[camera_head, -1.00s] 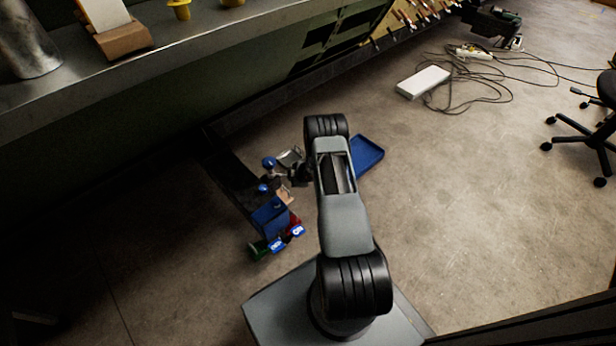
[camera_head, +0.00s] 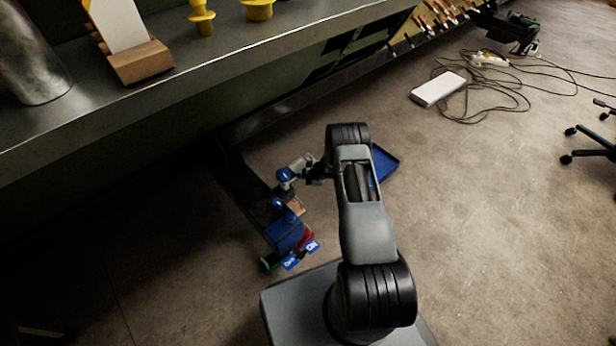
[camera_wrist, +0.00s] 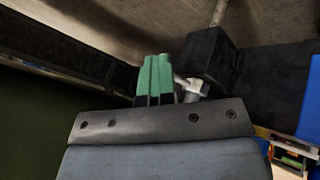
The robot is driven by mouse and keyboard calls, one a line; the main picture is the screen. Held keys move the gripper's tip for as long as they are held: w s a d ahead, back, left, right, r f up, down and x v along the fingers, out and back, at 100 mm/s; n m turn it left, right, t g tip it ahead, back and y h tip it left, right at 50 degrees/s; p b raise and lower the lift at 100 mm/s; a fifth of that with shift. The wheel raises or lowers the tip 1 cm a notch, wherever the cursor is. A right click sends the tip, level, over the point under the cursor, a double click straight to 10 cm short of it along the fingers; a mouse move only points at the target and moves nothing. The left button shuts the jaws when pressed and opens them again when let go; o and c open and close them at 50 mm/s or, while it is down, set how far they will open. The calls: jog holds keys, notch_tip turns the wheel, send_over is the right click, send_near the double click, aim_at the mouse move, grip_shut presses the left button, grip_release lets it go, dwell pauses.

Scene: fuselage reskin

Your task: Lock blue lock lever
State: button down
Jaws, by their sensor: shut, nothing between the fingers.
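In the wrist view my gripper (camera_wrist: 153,72) shows its two green fingertips pressed together, with nothing between them. A silver bolt-like metal piece (camera_wrist: 192,88) sits just right of the fingertips; I cannot tell whether they touch. A dark block (camera_wrist: 212,58) is behind it, and a blue surface (camera_wrist: 309,112) shows at the right edge. In the head view a rounded blue part (camera_head: 284,175) is beside my wrist, and a smaller blue part (camera_head: 278,203) is below it. I cannot tell which, if either, is the blue lock lever. My fingertips are not clear in the head view.
A blue box (camera_head: 284,234) with blue labels (camera_head: 291,262) is on a dark rail (camera_head: 243,185) near the floor. A blue tray (camera_head: 386,163) lies behind my arm. A metal bench (camera_head: 200,70) runs along the upper left. Open floor (camera_head: 480,230) is at right.

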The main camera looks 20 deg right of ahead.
jog(key=shift+w+d+r, duration=0.15)
jog(key=shift+w+r, duration=0.05)
jog(key=shift+w, duration=0.4)
jog(key=s+d+r+p, duration=0.2)
jog(key=d+r+p, duration=0.3)
jog(key=r+p, duration=0.1)
jog(key=shift+d+r+p, duration=0.3)
jog(key=shift+d+r, duration=0.05)
jog(key=shift+r, duration=0.5)
